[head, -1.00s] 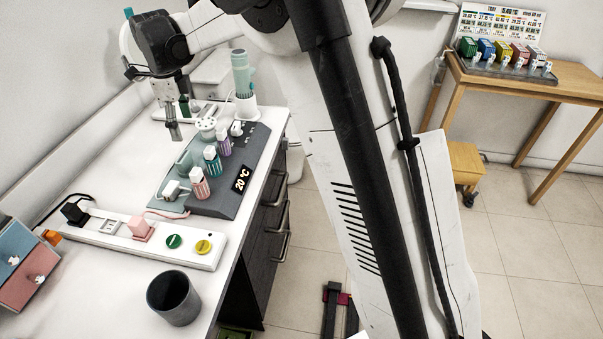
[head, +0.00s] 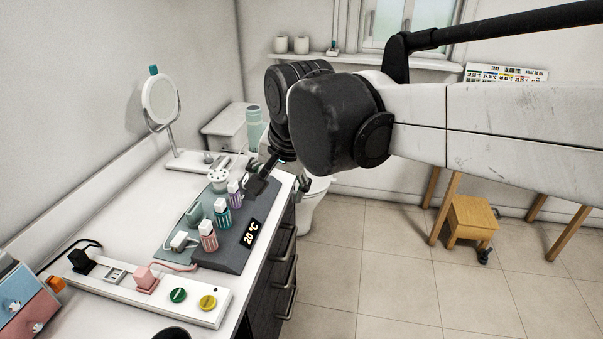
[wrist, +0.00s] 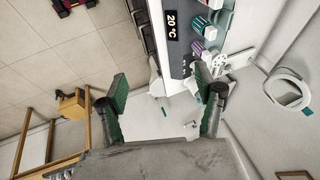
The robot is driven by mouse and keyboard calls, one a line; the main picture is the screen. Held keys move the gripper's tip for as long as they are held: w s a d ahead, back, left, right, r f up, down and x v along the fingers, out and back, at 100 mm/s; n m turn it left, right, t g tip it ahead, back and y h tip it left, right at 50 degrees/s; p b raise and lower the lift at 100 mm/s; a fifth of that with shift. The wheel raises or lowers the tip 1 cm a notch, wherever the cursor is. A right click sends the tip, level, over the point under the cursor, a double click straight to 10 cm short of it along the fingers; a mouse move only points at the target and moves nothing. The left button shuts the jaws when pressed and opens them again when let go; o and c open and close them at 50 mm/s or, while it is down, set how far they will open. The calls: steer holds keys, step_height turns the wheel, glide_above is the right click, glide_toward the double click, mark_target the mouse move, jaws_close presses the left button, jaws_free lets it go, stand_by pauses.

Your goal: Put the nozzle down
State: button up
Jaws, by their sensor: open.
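My gripper (head: 280,181) is beyond the far right corner of the grey tray, over the counter's edge, partly hidden by my arm. In the wrist view my gripper (wrist: 162,82) has its two green-padded fingers wide apart. I see nothing held between them, only toilet and floor far behind. A white round piece with holes (head: 218,179) stands at the tray's far end and may be the nozzle; I cannot tell for sure. It also shows beside the right finger in the wrist view (wrist: 216,63). A teal cylinder (head: 254,126) stands behind my gripper.
The grey tray (head: 232,262) bears several capped bottles and a 20 °C display. A white power strip (head: 130,290) lies in front, a round mirror (head: 160,100) stands at the back left. The counter left of the tray is clear. A wooden stool (head: 472,222) stands on the floor.

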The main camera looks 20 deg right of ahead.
steer(key=s+d+f+n+t, duration=0.1)
steer(key=s+d+f+n, duration=0.1)
steer(key=s, duration=0.3)
steer(key=s+d+f+n+t, duration=0.1)
steer(key=s+d+f+n, duration=0.1)
steer(key=s+n, duration=0.3)
steer(key=shift+s+f, duration=0.65)
steer(key=shift+s, duration=0.15)
